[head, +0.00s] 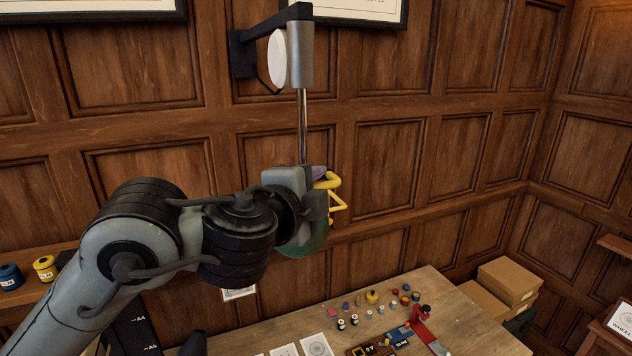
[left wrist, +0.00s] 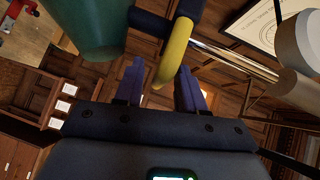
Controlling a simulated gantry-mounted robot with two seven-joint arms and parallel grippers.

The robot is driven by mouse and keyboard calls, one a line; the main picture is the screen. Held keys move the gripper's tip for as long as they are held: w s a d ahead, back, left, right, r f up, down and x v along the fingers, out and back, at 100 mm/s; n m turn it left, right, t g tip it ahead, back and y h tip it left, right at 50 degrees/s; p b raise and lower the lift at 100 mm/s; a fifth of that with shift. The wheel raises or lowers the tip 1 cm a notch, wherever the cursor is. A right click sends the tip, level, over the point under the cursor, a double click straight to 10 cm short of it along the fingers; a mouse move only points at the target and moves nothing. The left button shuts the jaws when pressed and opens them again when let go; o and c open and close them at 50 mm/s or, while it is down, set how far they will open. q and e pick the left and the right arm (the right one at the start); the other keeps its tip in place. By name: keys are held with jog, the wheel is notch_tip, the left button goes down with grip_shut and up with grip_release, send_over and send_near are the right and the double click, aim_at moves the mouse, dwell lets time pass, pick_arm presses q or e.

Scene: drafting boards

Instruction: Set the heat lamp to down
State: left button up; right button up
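The heat lamp hangs from a black wall bracket (head: 290,20) with a grey cylinder (head: 300,58) and a chrome rod (head: 303,125). Its green shade (head: 308,246) is low on the rod, mostly hidden behind my left gripper (head: 320,174). A yellow handle (head: 333,182) sticks out beside the gripper. In the left wrist view, the green shade (left wrist: 95,25) is at upper left and the yellow handle (left wrist: 177,50) reaches down toward the gap between my purple fingers (left wrist: 160,88). The fingers are apart, with space on both sides of the handle's end. My right gripper is not seen.
A wooden table (head: 470,310) below holds several small bottles, papers and a red tool (head: 422,312). Cardboard boxes (head: 508,281) stand at its right. The panelled wall (head: 385,145) is close behind the lamp. Coloured spools (head: 45,268) sit on a left shelf.

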pick_arm(q)
jog(key=shift+w+d, duration=0.15)
jog(key=shift+w, duration=0.2)
grip_shut()
jog(key=shift+f, duration=0.1)
